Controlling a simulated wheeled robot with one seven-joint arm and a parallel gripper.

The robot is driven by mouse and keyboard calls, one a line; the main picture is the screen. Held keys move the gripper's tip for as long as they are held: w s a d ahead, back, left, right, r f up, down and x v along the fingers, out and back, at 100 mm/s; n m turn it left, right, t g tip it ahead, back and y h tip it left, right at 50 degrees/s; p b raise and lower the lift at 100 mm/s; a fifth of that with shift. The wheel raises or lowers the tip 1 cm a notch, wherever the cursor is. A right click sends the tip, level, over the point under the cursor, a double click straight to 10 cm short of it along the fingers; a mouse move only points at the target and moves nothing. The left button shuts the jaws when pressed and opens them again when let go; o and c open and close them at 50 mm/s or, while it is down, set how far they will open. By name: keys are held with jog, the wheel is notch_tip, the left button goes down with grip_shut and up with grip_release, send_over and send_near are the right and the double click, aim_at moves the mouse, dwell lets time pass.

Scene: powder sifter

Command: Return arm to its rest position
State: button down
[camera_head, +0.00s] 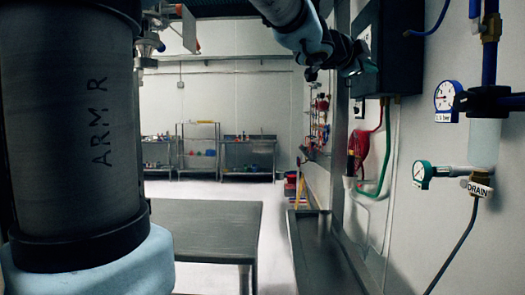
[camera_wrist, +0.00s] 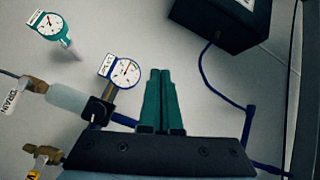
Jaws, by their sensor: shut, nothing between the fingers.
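My arm reaches in from the top of the head view, and its end with my gripper (camera_head: 368,66) hangs by the dark box on the right wall. In the wrist view the two green fingers of my gripper (camera_wrist: 160,72) lie side by side and touch, with nothing between them. The fingers point over the pale wall, between a white-faced gauge and a dark box. The large grey cylinder at the left of the head view, marked ARM R, hides part of the room.
A blue gauge (camera_head: 447,95), a green gauge (camera_head: 421,174) and a filter bowl (camera_head: 484,142) with a DRAIN tag are on the right wall. A dark box (camera_head: 402,48) is beside my gripper. A metal table (camera_head: 218,215) stands below; white floor lies beyond.

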jog(key=w+a+f+n+t+y, duration=0.1)
jog(key=w+a+f+n+y, duration=0.25)
jog(key=a+f, duration=0.35)
jog(key=w+a+f+n+y, duration=0.3)
jog(key=a+f+n, duration=0.15)
jog(key=f, duration=0.35)
jog(key=s+a+f+n+g+y, duration=0.1)
jog(key=a+f+n+y, duration=0.15)
jog(key=a+f, duration=0.35)
jog(key=s+a+f+n+g+y, duration=0.15)
jog(key=a+f+n, duration=0.3)
jog(key=f, duration=0.45)
jog(key=s+a+f+n+g+y, duration=0.1)
jog(key=s+a+f+n+g, duration=0.3)
jog(key=s+f, duration=0.4)
jog(key=s+a+f+n+g+y, duration=0.1)
jog(key=s+a+f+n+g, duration=0.2)
jog(key=s+a+f, duration=0.4)
notch_tip(320, 180, down, 2)
jog(key=shift+s+n+g+y, duration=0.4)
jog(key=shift+s+g, duration=0.15)
jog(key=shift+s, duration=0.5)
